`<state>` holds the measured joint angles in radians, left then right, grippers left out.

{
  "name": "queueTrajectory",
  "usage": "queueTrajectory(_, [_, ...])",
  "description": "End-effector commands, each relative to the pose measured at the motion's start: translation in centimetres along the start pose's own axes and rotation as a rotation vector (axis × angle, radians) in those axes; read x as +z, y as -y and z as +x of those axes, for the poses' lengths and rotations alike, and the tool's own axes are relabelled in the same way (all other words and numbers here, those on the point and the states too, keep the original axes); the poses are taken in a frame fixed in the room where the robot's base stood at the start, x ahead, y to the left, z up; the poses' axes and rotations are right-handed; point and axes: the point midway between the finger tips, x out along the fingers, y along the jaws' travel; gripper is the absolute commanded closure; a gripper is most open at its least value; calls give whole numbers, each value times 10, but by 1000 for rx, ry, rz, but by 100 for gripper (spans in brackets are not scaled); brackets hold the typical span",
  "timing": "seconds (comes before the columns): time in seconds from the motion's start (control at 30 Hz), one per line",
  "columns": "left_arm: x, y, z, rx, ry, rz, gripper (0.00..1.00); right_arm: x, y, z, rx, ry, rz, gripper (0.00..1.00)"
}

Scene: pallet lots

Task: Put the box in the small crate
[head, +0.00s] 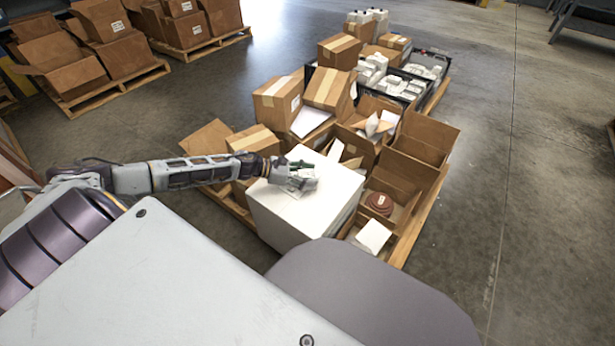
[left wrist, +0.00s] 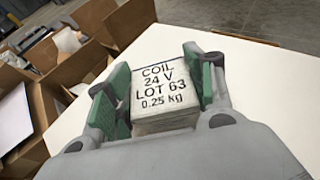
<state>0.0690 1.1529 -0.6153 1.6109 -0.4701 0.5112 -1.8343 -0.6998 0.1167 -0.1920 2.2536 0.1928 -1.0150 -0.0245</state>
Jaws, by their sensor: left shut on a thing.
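A small white box (left wrist: 165,95) labelled COIL 24 V LOT 63 0.25 kg is between the green-padded fingers of my left gripper (left wrist: 158,68). The gripper is shut on it. In the head view my left gripper (head: 301,178) is over the top of a large white block (head: 325,205); whether the box touches that top is unclear. Two dark crates with white items show at the back of the pallets; the right one has a dark rim (head: 432,51). I cannot tell which crate is the small one. My right gripper is not in view.
Around the white block stand open cardboard cartons (head: 422,137), one with a reddish-brown round thing (head: 379,203), and closed cartons (head: 278,97). More cartons stand on pallets (head: 110,95) at the back left. The floor (head: 540,180) on the right is clear.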

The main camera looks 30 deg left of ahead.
Motion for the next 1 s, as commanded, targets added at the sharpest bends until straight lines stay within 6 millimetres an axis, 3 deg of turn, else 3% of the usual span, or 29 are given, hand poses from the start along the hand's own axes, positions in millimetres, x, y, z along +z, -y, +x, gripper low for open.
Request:
queueTrajectory(0.27, [-1, 0, 1, 0, 1, 0, 78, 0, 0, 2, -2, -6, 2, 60])
queueTrajectory(0.3, [-2, 0, 1, 0, 0, 0, 44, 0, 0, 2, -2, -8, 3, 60])
queueTrajectory(0.47, [-2, 0, 1, 0, 0, 0, 25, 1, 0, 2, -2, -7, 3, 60])
queueTrajectory(1.0, [0, 0, -2, 0, -1, -1, 25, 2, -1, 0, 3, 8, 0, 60])
